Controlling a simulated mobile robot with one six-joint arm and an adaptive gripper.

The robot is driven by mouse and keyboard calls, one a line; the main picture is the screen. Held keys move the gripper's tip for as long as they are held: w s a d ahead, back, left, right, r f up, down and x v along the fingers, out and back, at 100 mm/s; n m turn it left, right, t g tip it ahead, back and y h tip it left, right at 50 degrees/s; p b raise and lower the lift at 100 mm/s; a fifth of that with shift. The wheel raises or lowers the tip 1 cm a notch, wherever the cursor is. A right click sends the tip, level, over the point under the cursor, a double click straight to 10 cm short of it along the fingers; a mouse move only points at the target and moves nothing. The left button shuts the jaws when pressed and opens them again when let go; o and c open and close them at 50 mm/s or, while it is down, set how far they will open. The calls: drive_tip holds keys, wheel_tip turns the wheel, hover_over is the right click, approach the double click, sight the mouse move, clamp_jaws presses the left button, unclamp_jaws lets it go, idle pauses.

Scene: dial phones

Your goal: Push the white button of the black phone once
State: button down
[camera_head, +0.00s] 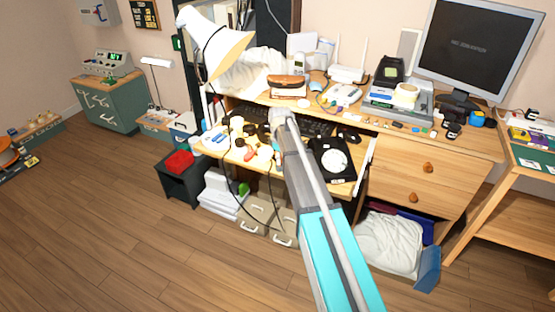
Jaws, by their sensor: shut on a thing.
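The black phone (321,147) lies on the pulled-out lower shelf of the desk, right of my arm. A round white dial sits on its face. I cannot make out a separate white button at this size. My grey and turquoise arm reaches up from the bottom of the view, and its far end is over the shelf, left of the phone. The gripper fingers cannot be made out there, and any thing between them is hidden.
A dark keyboard (317,128) lies behind the phone. Several small pale objects crowd the shelf left of my arm. A white lamp (222,52) leans over the desk at the left. A monitor (478,48) stands at the right. The wooden floor in front is largely clear.

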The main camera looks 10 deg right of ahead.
drive_tip(key=shift+f, duration=0.2)
drive_tip(key=c, duration=0.5)
unclamp_jaws()
drive_tip(key=shift+c, duration=0.2)
drive_tip(key=shift+s+r, duration=0.15)
drive_tip(key=shift+s, duration=0.1)
idle(0.4)
